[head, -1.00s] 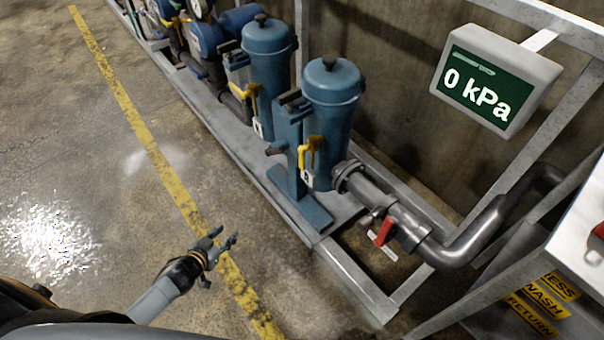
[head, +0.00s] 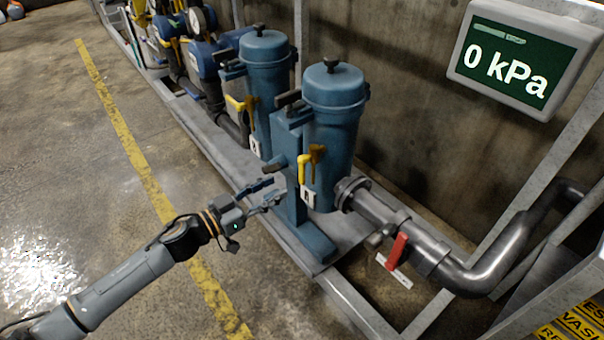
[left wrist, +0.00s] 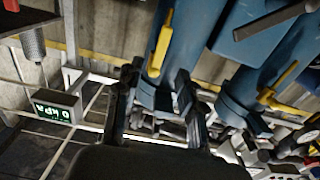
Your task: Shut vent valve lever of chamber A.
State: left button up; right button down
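Two blue chambers stand side by side, a nearer one (head: 336,120) and a farther one (head: 266,75). Each has a yellow lever and a small white tag; the tag letters are too small to read surely. The nearer chamber's yellow lever (head: 302,171) hangs roughly upright above its tag (head: 308,196). The farther chamber's lever (head: 251,106) is farther back. My left gripper (head: 270,193) is open and empty, left of and below the nearer lever, apart from it. In the left wrist view, a yellow lever (left wrist: 161,45) shows beyond the gap between the open fingers (left wrist: 155,85). My right gripper is out of view.
A grey pipe with a red-handled valve (head: 397,251) runs right from the nearer chamber. A blue post (head: 287,165) stands close to my gripper. A 0 kPa display (head: 508,62) hangs at upper right. The floor left of the metal skid is clear.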

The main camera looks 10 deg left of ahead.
aim_at(300, 173)
pick_arm(q)
jog(key=x, duration=0.9)
jog(key=shift+w+d+b, duration=0.15)
jog(key=shift+w+b, duration=0.05)
jog(key=shift+b, duration=0.2)
jog(key=shift+c, duration=0.2)
grip_shut()
